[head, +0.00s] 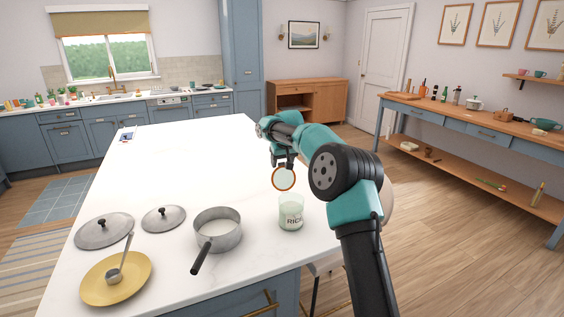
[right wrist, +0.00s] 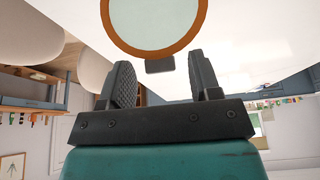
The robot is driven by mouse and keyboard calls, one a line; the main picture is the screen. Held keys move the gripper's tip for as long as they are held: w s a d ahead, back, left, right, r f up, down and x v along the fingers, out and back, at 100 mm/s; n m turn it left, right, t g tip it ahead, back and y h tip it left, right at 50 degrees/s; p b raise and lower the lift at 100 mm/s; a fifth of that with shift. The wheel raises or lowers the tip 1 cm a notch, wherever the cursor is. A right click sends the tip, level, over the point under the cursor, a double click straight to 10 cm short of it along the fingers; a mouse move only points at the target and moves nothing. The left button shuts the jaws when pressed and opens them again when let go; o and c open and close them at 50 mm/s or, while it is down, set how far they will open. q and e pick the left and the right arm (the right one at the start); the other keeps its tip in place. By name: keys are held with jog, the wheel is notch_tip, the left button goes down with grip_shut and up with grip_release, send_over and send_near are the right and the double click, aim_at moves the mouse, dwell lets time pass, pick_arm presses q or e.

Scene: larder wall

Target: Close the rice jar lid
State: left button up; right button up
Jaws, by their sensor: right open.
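The rice jar (head: 291,212), pale green with a dark RICE label, stands upright on the white island top. Its round lid (head: 283,178), pale with an orange-brown rim, stands raised on edge just above and behind the jar's mouth. My right gripper (head: 284,161) is at the lid's upper edge. In the right wrist view the lid (right wrist: 155,20) is ahead of my right gripper (right wrist: 162,75). Its two fingers are apart, with a small dark tab (right wrist: 160,65) at the lid's rim between them. Contact with the tab cannot be told. My left gripper is not in view.
A saucepan (head: 229,241) stands left of the jar, its handle pointing forward. Further left are two pot lids (head: 95,236) (head: 156,222) and a yellow plate (head: 130,267) with a ladle (head: 119,262). The island's far part is mostly clear.

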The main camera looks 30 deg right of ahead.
grip_shut()
dwell(0.5)
